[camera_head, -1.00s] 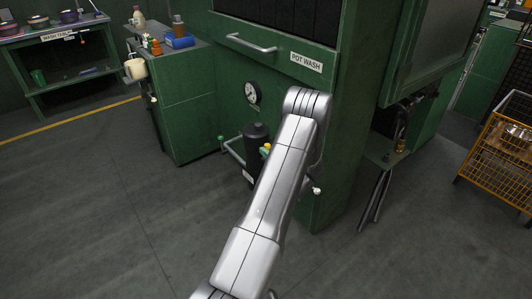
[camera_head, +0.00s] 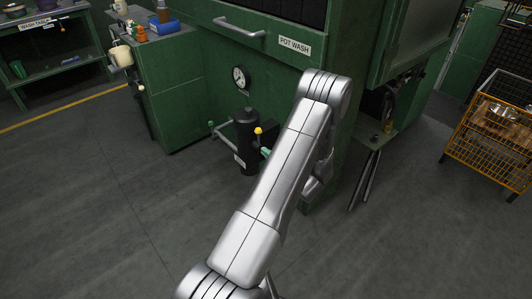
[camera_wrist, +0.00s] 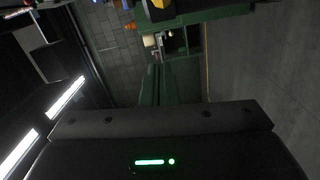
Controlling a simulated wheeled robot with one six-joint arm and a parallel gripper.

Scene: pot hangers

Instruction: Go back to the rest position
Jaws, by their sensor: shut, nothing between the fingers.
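My gripper (camera_wrist: 160,140) shows in the wrist view as a dark body across the bottom, with a green status light on it. It is shut and holds nothing. In the head view my silver arm reaches up from the bottom middle and bends over in front of the green pot wash machine (camera_head: 230,60).
Right of the black cylinder (camera_head: 247,140) is a yellow knob (camera_head: 258,130). A gauge (camera_head: 241,77) and a handle (camera_head: 240,28) are on the machine. An orange wire cart (camera_head: 490,150) stands right. A wash table (camera_head: 50,55) is far left. The floor at left is clear.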

